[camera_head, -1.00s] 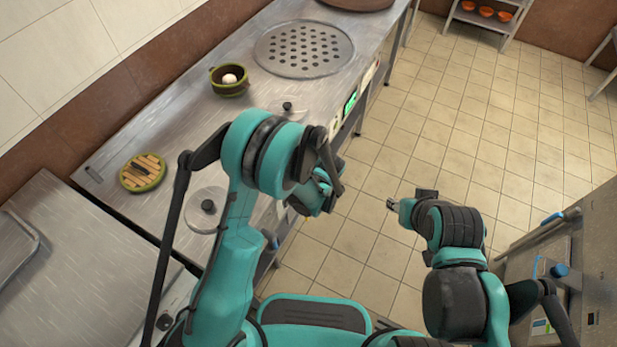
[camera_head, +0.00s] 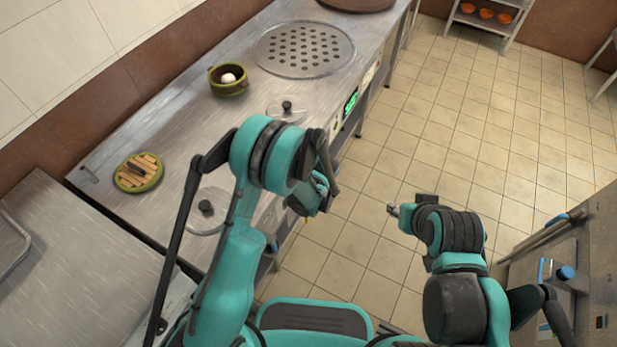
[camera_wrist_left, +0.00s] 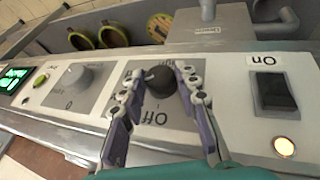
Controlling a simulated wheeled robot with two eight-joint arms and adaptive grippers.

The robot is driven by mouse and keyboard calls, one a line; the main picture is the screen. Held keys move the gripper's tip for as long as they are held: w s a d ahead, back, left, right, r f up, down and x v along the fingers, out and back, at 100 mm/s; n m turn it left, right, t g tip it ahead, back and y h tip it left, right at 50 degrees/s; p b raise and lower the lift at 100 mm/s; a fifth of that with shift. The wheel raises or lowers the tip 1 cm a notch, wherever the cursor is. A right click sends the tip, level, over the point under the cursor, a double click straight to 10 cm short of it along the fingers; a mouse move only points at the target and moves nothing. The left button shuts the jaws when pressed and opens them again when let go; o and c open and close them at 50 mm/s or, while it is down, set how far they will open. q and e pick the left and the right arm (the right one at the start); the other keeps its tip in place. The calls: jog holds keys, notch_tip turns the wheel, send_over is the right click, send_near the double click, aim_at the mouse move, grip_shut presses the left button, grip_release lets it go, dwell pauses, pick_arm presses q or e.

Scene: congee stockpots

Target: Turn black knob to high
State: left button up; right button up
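The black knob (camera_wrist_left: 161,80) is on the stove's front control panel in the left wrist view, with an "Off" label partly showing below it. My left gripper (camera_wrist_left: 161,74) has its two fingers on either side of the knob, spread around it. A small gap seems to show at the left finger; firm contact cannot be told. In the head view my left gripper (camera_head: 318,190) is at the counter's front edge and its arm hides the knob. My right gripper (camera_head: 393,209) is over the floor, away from the counter; its fingers are too small to read.
A grey knob (camera_wrist_left: 73,77) and a green display (camera_wrist_left: 12,80) lie left of the black knob. A black rocker switch (camera_wrist_left: 274,89) labelled "On" and a lit lamp (camera_wrist_left: 284,146) lie right. A green pot (camera_head: 228,82) and perforated plate (camera_head: 304,48) are on the counter (camera_head: 185,125).

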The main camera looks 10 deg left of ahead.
pick_arm(q)
jog(key=shift+w+d+m+g+y, duration=0.2)
jog(key=shift+g+y, duration=0.25)
jog(key=shift+g, duration=0.6)
jog(key=shift+w+a+m+g+y, duration=0.15)
jog(key=shift+m+g+y, duration=0.2)
jog(key=shift+g, duration=0.65)
jog(key=shift+w+d+m+g+y, duration=0.15)
jog(key=shift+g+y, duration=0.35)
jog(key=shift+g, duration=0.55)
jog(key=o, duration=1.2)
jog(key=shift+c, duration=0.2)
jog(key=shift+r, duration=0.1)
jog(key=v, duration=1.2)
